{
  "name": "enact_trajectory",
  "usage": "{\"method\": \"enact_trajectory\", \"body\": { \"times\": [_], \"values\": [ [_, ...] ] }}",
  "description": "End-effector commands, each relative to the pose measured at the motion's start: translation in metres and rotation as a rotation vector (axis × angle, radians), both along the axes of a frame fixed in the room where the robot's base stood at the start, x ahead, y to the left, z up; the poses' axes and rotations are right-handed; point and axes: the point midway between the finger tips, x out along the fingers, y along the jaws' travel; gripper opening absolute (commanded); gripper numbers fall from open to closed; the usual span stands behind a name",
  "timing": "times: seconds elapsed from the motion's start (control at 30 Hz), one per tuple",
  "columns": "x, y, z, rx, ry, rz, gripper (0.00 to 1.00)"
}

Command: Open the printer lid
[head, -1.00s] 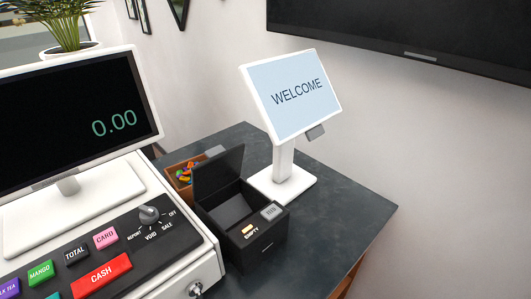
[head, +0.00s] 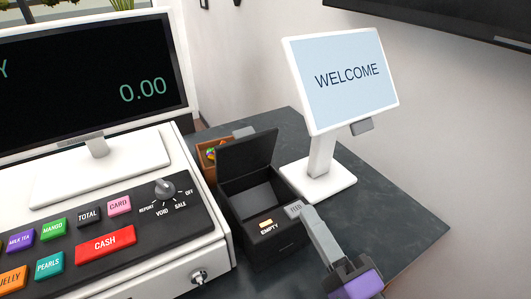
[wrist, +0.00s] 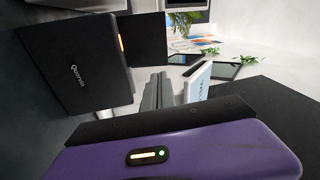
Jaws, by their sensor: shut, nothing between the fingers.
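The black receipt printer (head: 285,238) sits on the dark counter beside the cash register. Its lid (head: 248,153) stands raised at the back, leaving the inside visible. An orange light with the word EMPTY glows on its front top. My gripper (head: 308,213), with grey fingers and a purple body, is shut and empty. Its tips are at the printer's front right corner, by a small grey button (head: 293,209); I cannot tell whether they touch it. In the wrist view, the printer (wrist: 75,70) is at left, beside my gripper's fingers (wrist: 158,85).
The white cash register (head: 110,215) with coloured keys stands left of the printer. A white customer display (head: 340,80) reading WELCOME stands behind and to the right. A small brown box (head: 206,150) is behind the printer. The counter at right (head: 395,215) is clear.

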Motion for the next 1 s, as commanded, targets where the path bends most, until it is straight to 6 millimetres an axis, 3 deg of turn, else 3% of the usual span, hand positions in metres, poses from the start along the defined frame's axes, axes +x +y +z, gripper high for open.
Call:
{"method": "enact_trajectory", "body": {
  "times": [0.13,0.37,0.8,1.0],
  "values": [
    [0.004,0.017,0.015,0.106,0.028,0.096,0.00],
    [0.019,0.031,0.025,0.124,0.035,0.115,0.00],
    [0.086,0.076,0.047,0.120,0.033,0.112,0.00],
    [0.108,0.090,0.051,0.120,0.034,0.111,0.00]
  ]
}}
